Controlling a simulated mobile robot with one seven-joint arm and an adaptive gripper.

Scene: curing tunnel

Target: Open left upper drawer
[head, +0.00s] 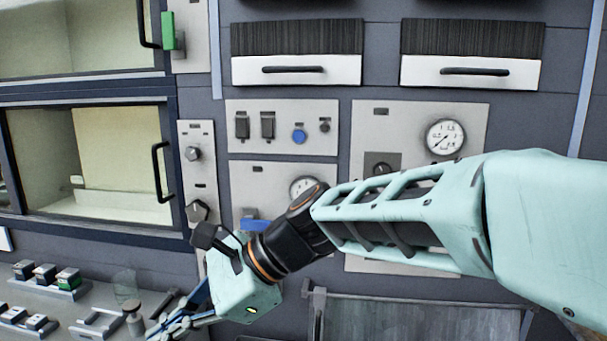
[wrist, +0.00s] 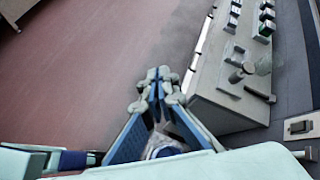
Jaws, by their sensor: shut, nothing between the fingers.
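The upper left drawer (head: 290,72) is in the head view, a pale front with a dark horizontal bar handle (head: 293,69) below a dark ribbed strip. It looks shut. A matching drawer (head: 470,73) sits to its right. My gripper (head: 162,331) is low at the left of the head view, well below the drawer and apart from it, near the bench. In the wrist view my gripper (wrist: 158,76) has its blue fingers together, with nothing between them, over the floor beside the bench. The drawers are not in the wrist view.
Panels with switches, knobs and a gauge (head: 445,137) lie below the drawers. Glazed doors with a dark handle (head: 160,172) are at the left. The bench (head: 90,305) holds small blocks and a metal weight. Red floor (wrist: 80,70) is clear in the wrist view.

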